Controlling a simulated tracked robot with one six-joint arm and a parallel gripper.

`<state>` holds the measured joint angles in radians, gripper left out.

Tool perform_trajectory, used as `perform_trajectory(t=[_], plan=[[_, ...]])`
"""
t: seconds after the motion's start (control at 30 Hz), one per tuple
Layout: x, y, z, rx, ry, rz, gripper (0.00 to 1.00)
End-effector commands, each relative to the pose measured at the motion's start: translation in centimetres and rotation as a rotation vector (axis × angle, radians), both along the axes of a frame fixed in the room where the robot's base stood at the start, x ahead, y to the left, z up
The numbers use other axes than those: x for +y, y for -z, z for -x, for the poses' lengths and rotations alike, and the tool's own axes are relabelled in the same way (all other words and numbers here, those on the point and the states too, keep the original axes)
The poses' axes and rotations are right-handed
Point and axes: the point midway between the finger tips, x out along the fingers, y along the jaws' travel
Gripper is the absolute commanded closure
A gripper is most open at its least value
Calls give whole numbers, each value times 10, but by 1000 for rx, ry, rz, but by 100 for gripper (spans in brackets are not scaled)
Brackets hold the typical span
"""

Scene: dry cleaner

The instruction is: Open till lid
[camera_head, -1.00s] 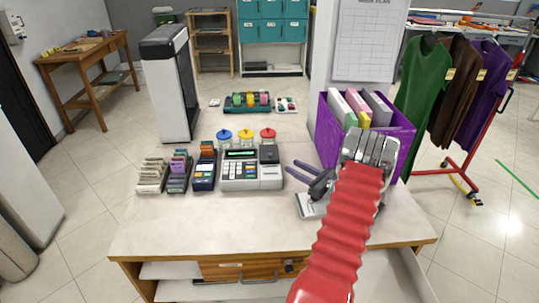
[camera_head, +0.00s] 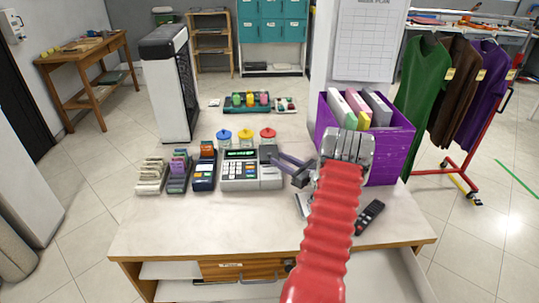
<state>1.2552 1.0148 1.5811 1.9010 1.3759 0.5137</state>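The till (camera_head: 240,172) is a light grey cash register in the middle of the counter, with a keypad and a green-lit display. A dark grey lid (camera_head: 269,153) lies on its right-hand part and looks shut. My gripper (camera_head: 276,159) reaches in from the right, its dark fingers pointing left at the lid's right side. The fingers look a little apart, with nothing seen held between them. Whether they touch the lid cannot be told. My red-sleeved arm hides part of the counter to the right.
A card terminal (camera_head: 204,168) stands left of the till, and several colour-lidded jars (camera_head: 246,137) stand behind it. A purple bin (camera_head: 388,155) with folders is at right. A black remote-like device (camera_head: 370,216) lies near the front right. The counter's front middle (camera_head: 220,225) is clear.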

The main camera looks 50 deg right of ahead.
Motion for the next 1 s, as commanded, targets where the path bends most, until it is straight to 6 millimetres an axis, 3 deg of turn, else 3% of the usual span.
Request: perform_trajectory(t=[0.2,0.4,0.8,1.0], plan=[[-1,0,-35,0,-3,1,68],[-3,0,-58,0,-2,1,68],[-3,0,-64,0,-2,1,68],[-3,0,-64,0,-2,1,82]])
